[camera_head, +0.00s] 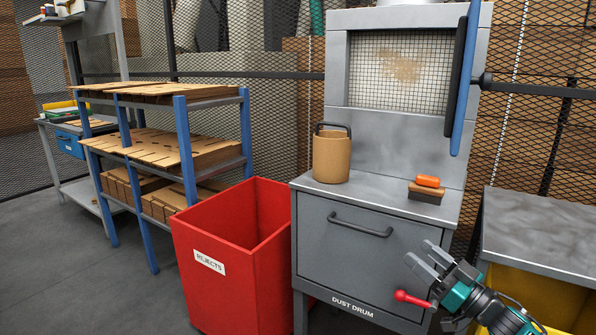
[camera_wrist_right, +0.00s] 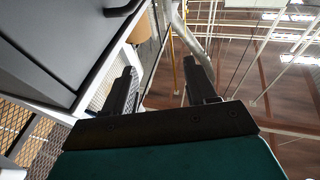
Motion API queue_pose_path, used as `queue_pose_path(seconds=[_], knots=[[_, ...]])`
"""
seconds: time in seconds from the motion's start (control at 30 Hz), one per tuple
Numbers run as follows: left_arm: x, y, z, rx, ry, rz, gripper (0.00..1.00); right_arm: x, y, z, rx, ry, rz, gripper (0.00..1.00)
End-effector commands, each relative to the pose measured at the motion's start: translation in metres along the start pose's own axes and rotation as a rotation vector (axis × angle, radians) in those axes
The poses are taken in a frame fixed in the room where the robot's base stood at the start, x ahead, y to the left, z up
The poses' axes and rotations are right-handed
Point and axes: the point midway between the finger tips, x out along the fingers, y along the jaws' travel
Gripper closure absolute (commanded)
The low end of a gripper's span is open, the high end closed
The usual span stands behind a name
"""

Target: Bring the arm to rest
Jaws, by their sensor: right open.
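My right gripper (camera_head: 425,262) is in the lower right of the head view, in front of the grey cabinet marked DUST DRUM (camera_head: 352,262). Its two fingers stand apart with nothing between them. The right wrist view also shows the open fingers (camera_wrist_right: 160,85), with the ceiling and a pipe beyond them. A red-knobbed lever (camera_head: 412,299) shows right beside the gripper in the head view; I cannot tell whether they touch. My left gripper is in neither view.
A red REJECTS bin (camera_head: 208,285) stands left of the cabinet. A tan bucket (camera_head: 331,157) and a brush with an orange handle (camera_head: 427,187) sit on the cabinet top. A grey-topped table (camera_head: 540,235) is at right. A blue rack (camera_head: 190,150) stands at left.

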Motion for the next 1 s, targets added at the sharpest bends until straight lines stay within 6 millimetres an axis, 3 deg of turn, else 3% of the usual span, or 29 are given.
queue_pose_path(seconds=[0.03,0.2,0.4,0.6,0.8,1.0], knots=[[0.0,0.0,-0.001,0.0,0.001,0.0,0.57,-0.004,-0.027,0.026,0.017,-0.03,0.039,0.43],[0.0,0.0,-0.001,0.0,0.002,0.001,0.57,-0.027,-0.1,0.086,0.033,-0.173,0.184,0.43],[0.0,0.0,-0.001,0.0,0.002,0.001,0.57,-0.077,-0.182,0.127,0.061,-0.416,0.319,0.43],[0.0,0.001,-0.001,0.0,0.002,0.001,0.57,-0.131,-0.241,0.138,0.087,-0.657,0.377,0.43],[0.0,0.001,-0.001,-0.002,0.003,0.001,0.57,-0.178,-0.286,0.132,0.115,-0.862,0.381,0.43],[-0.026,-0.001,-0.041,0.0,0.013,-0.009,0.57,-0.174,-0.282,0.093,0.098,-0.882,0.39,0.43]])
